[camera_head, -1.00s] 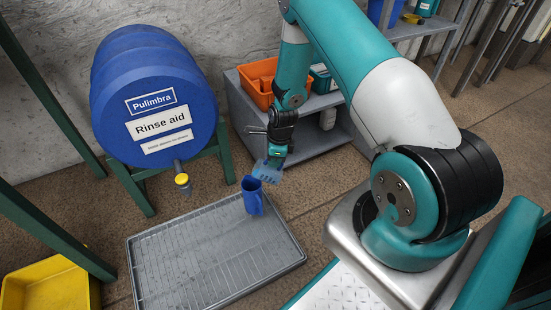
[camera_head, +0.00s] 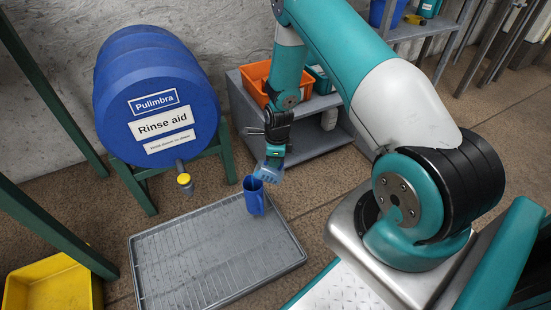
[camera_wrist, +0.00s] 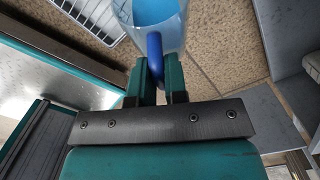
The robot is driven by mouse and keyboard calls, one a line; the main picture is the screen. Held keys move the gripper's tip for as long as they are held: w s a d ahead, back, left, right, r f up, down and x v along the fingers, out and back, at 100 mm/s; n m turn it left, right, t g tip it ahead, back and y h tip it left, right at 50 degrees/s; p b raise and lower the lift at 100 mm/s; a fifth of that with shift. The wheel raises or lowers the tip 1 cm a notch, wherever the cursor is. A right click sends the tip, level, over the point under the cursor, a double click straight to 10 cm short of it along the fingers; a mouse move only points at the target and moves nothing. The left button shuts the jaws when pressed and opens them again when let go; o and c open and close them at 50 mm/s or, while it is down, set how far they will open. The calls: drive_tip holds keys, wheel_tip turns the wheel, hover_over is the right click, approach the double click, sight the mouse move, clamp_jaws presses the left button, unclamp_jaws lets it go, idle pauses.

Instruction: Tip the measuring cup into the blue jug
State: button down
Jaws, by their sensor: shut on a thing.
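The blue jug (camera_head: 253,197) stands upright near the back right corner of the grey drip tray (camera_head: 150,283). The measuring cup (camera_head: 268,171) is translucent pale blue and is held just above the jug's rim, slightly to its right. It looks tilted toward the jug. My gripper (camera_head: 275,152) is shut on the cup's handle. In the wrist view my gripper (camera_wrist: 160,85) has the dark blue handle between its teal fingers, and the cup (camera_wrist: 160,30) shows light blue inside. I cannot tell whether liquid is leaving the cup.
A blue Rinse aid drum (camera_head: 157,100) lies on a green stand at left, its yellow tap (camera_head: 184,180) above the tray's back edge. A grey shelf (camera_head: 300,140) with an orange crate (camera_head: 257,80) stands behind my gripper. A yellow bin (camera_head: 50,287) is at lower left.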

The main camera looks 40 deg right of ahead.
sight(265, 162)
idle(0.4)
drive_tip(key=shift+w+a+h, duration=0.15)
drive_tip(key=shift+h, duration=0.15)
drive_tip(key=shift+a+g, duration=0.1)
drive_tip(key=shift+g, duration=0.2)
drive_tip(key=shift+w+a+h, duration=0.1)
drive_tip(key=shift+w+h, duration=0.1)
drive_tip(key=shift+h, duration=0.1)
drive_tip(key=shift+w+a+f+g+h, duration=0.3)
drive_tip(key=shift+w+a+g+h, duration=0.1)
drive_tip(key=shift+g, duration=0.2)
idle(3.0)
drive_tip(key=shift+w+a+g+h+b, duration=0.2)
drive_tip(key=shift+a+g+h+b, duration=0.1)
drive_tip(key=shift+h, duration=0.1)
idle(1.8)
drive_tip(key=shift+w+a, duration=0.2)
idle(0.7)
